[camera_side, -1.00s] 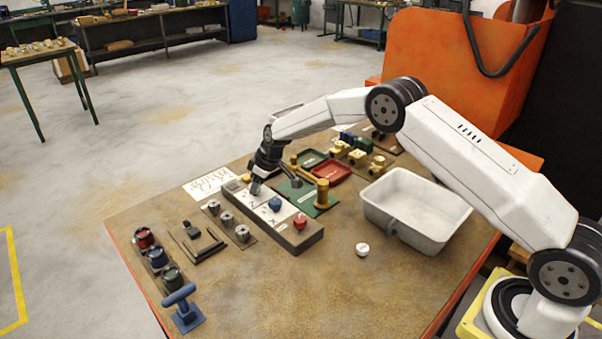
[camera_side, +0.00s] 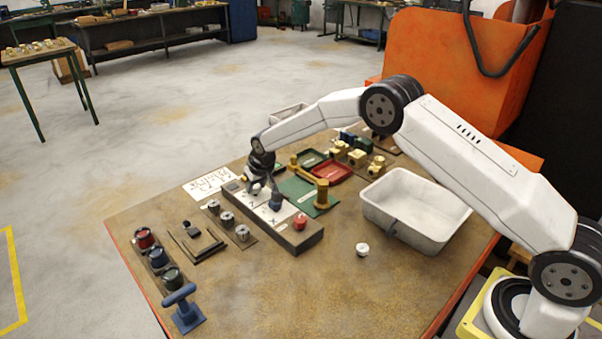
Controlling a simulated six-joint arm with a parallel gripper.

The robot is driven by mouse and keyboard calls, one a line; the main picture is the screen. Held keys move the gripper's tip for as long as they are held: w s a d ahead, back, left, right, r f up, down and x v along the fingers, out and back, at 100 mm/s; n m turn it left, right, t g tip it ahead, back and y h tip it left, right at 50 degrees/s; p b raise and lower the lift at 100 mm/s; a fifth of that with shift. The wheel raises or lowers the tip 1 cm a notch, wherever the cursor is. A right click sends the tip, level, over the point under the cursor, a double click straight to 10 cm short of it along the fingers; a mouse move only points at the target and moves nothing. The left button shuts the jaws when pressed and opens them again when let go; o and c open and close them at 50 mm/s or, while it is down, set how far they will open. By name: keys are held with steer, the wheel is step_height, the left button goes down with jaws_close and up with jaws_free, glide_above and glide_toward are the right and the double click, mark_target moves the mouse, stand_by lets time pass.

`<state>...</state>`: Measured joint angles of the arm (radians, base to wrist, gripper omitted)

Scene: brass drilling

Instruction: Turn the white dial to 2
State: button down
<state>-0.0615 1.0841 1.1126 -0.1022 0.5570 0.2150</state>
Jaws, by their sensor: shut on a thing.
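The white dial (camera_side: 257,188) is a small round knob on the long grey control box, beside the letter Y. It shows just left of my fingers, apart from them. My gripper (camera_side: 275,193) points down over the box, its fingers shut on the blue dial (camera_side: 276,204) beside the letter X. The fingers partly cover the blue dial. The number that the white dial points to is too small to read.
A red knob (camera_side: 300,222) sits at the near end of the box. A brass post with an arm (camera_side: 322,195) stands close behind it. A grey bin (camera_side: 415,235) and a loose white knob (camera_side: 362,249) are to the right.

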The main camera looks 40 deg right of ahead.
steer(key=shift+a+m+g+h, duration=0.15)
steer(key=shift+m+h, duration=0.25)
steer(key=shift+m, duration=0.8)
steer(key=shift+a+m+g+h, duration=0.1)
steer(key=shift+m+g+h, duration=0.25)
steer(key=shift+m, duration=0.85)
steer(key=shift+c, duration=1.2)
jaws_free()
steer(key=shift+r, duration=0.15)
steer(key=v, duration=0.7)
steer(key=shift+s+r, duration=0.15)
steer(key=shift+a, duration=0.15)
